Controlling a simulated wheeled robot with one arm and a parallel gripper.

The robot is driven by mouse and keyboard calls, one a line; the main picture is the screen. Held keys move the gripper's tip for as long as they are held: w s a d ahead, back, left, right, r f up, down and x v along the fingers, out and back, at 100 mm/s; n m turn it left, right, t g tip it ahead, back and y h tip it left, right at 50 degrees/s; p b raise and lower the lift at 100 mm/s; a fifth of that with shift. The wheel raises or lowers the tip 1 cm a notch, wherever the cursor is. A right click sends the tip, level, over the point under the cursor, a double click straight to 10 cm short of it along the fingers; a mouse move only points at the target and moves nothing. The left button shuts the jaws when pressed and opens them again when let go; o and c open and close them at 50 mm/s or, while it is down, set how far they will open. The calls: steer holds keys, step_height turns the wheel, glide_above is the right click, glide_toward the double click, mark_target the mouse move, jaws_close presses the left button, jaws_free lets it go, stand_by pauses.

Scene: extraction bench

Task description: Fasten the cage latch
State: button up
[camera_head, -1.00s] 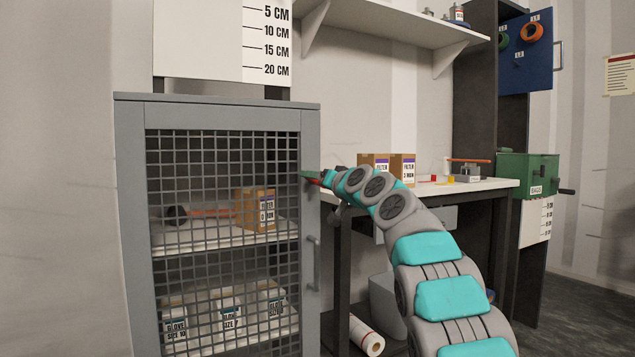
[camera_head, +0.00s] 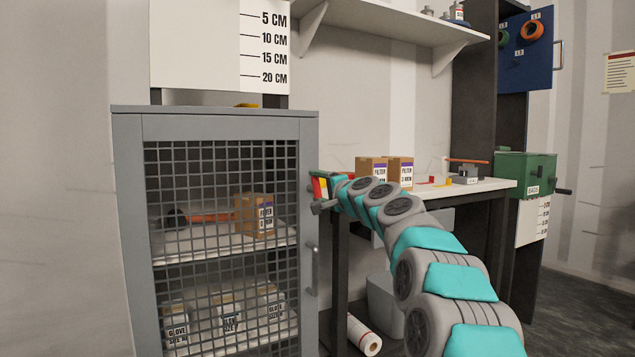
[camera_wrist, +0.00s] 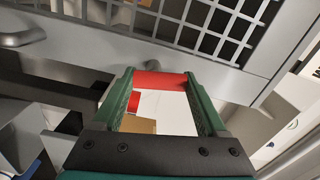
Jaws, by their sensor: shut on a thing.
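The cage (camera_head: 215,124) is a grey cabinet with a mesh door (camera_head: 222,240), which looks closed, at the left of the head view. Its frame and mesh also show at the top of the wrist view (camera_wrist: 225,80). My gripper (camera_head: 318,186) is at the door's upper right edge. In the wrist view its green fingers (camera_wrist: 160,82) are shut on a red bar, seemingly the latch handle (camera_wrist: 160,80). A grey knob (camera_wrist: 155,67) sits just beyond the bar. A grey stub (camera_head: 324,206) shows below my gripper in the head view. The latch's exact position is partly hidden.
A grey door handle (camera_head: 312,268) is below my gripper. The bench (camera_head: 485,187) on the right bears two filter boxes (camera_head: 385,168) and small items. A green box (camera_head: 525,172) is at its far end. A white roll (camera_head: 363,335) is on the floor.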

steer(key=shift+d+m+p, duration=0.1)
steer(key=shift+m+p, duration=0.45)
steer(key=shift+m, duration=0.45)
steer(key=shift+f, duration=0.1)
steer(key=o, duration=1.3)
steer(key=shift+d, duration=0.1)
steer(key=shift+s+d, duration=0.3)
steer(key=shift+s, duration=0.25)
steer(key=b+v, duration=0.2)
steer(key=v, duration=0.4)
steer(key=shift+s+d, duration=0.1)
steer(key=shift+d, duration=0.05)
steer(key=shift+s, duration=0.1)
